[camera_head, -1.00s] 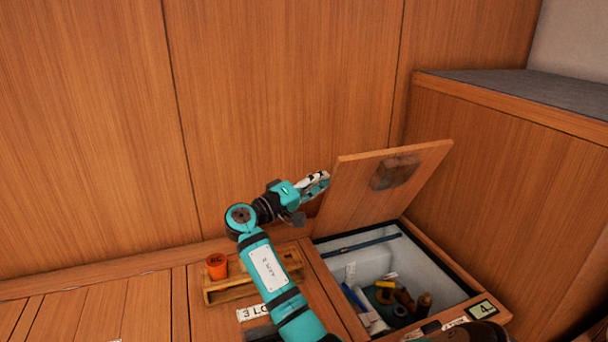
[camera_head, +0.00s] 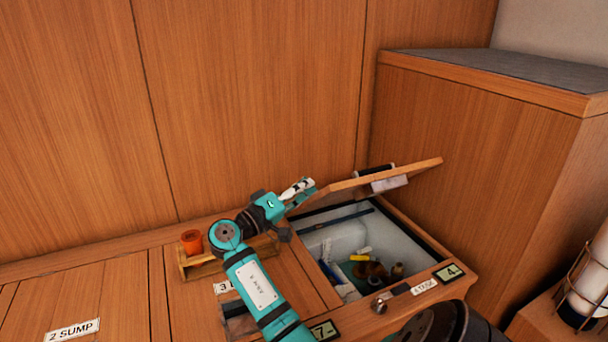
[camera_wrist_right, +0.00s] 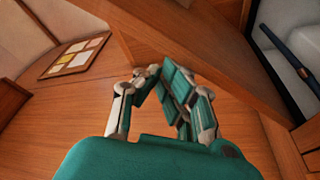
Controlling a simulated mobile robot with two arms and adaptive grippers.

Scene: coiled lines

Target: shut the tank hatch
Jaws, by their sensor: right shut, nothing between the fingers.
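The tank hatch (camera_head: 345,187) is a wooden lid hinged at the back of the opening. It stands partly open at a low tilt, with a dark and a pale fitting on it. Below it the open tank (camera_head: 400,245) shows pale walls and several small items inside. My right gripper (camera_head: 304,187) is shut and empty at the lid's left edge, close to it; I cannot tell if they touch. In the right wrist view its fingers (camera_wrist_right: 158,74) lie just below a wooden panel edge. My left gripper is not in view.
An orange cup (camera_head: 191,242) stands by a wooden tray (camera_head: 200,268) left of my arm. A raised wooden cabinet (camera_head: 470,140) borders the tank on the right. A caged white cylinder (camera_head: 592,275) is at far right.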

